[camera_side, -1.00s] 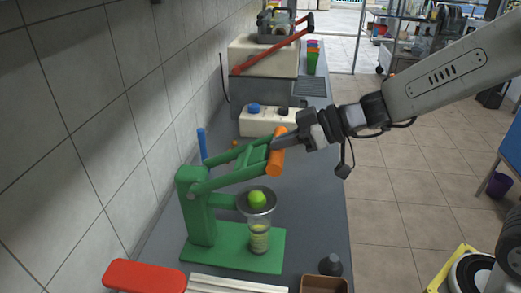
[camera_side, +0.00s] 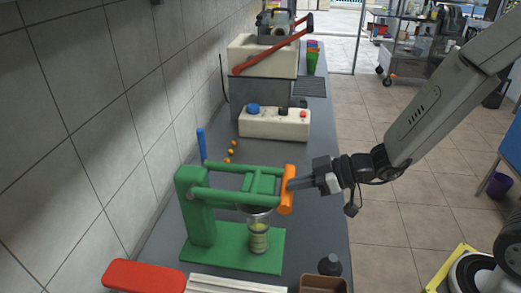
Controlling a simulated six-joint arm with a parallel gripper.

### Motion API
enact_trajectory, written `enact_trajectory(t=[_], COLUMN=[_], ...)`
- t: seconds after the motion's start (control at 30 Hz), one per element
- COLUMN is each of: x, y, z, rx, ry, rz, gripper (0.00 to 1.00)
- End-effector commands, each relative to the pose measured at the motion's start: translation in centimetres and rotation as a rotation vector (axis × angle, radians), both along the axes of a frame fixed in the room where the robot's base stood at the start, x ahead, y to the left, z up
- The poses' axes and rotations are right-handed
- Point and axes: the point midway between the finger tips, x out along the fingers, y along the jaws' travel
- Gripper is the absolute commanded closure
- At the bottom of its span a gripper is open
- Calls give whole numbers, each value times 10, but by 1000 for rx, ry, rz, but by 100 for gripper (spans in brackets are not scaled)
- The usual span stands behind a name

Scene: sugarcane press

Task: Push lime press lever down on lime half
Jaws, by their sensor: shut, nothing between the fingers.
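The green lime press (camera_side: 200,215) stands on the grey counter. Its green lever (camera_side: 232,194) is now about level, with an orange handle (camera_side: 287,190) at its right end. My gripper (camera_side: 291,185) is shut and empty, its tips at the orange handle; whether they press on it I cannot tell exactly. A clear cup (camera_side: 259,236) with yellowish-green contents stands on the press base under the lever. The lime half is hidden beneath the lever.
A white control box (camera_side: 274,125) with knobs and small orange fruits (camera_side: 231,151) lie behind the press. A red block (camera_side: 145,276), a dark bottle (camera_side: 330,264) and a brown box (camera_side: 322,284) are in front. The wall is close on the left.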

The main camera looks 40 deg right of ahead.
Motion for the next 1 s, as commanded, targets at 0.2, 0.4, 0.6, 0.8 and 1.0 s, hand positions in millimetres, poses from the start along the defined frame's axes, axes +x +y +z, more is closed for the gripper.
enact_trajectory(t=[0.2, 0.4, 0.6, 0.8, 1.0], x=[-5, -5, -6, -6, -6], y=[-2, -1, 0, 0, 0], z=[-23, -25, -25, -25, -20], rx=[-29, -30, -31, -31, -31], ry=[35, 34, 33, 33, 31], rz=[1, 7, 12, 12, 12], gripper=[100, 100, 100, 100, 100])
